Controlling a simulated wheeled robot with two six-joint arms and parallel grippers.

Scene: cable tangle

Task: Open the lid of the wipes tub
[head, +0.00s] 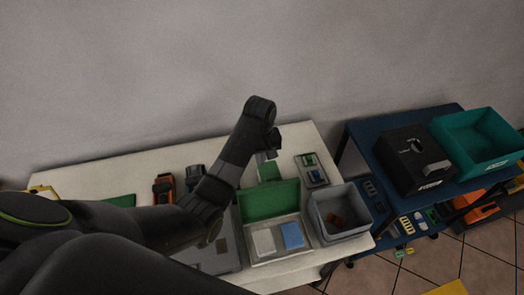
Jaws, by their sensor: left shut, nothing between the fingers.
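A pale tub (290,256) stands near the front of the white table, with a white block (264,242) and a blue block (292,235) inside. Its green lid (270,203) stands raised at the back edge, so the tub is open from above. I cannot tell for sure that this is the wipes tub. My left arm comes in from the left and bends up over the table. My left gripper (268,155) points down, shut and empty, behind the lid and near a smaller green piece (270,172). My right gripper is out of view.
A grey bin (319,212) with brown contents stands right of the tub. A small grey device (312,172) lies behind it. An orange-and-black item (164,188) is left. A blue cart (362,143) at right holds a black box (412,160) and a teal crate (469,151).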

